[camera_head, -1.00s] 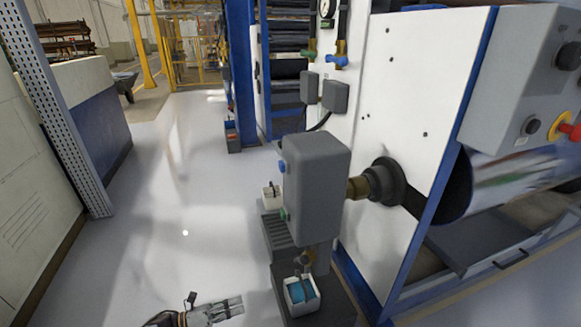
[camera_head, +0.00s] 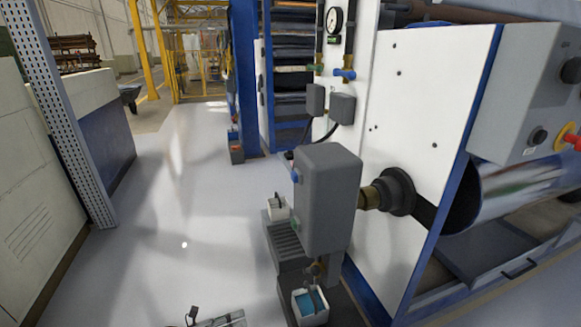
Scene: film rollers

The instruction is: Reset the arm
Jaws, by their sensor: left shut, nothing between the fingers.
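My left gripper (camera_head: 236,318) shows at the bottom edge of the head view, left of centre, over the pale floor. Only its fingers and a small part above them show; they lie close together with nothing between them. The rest of my left arm is cut off by the frame. It is apart from the grey machine unit to its right. My right gripper is not in view.
The grey box-shaped unit (camera_head: 329,200) stands right of centre, with a small white container holding something blue (camera_head: 309,304) at its foot. A white machine panel (camera_head: 405,130) and a large roller (camera_head: 515,187) fill the right. The floor (camera_head: 170,230) at left is clear.

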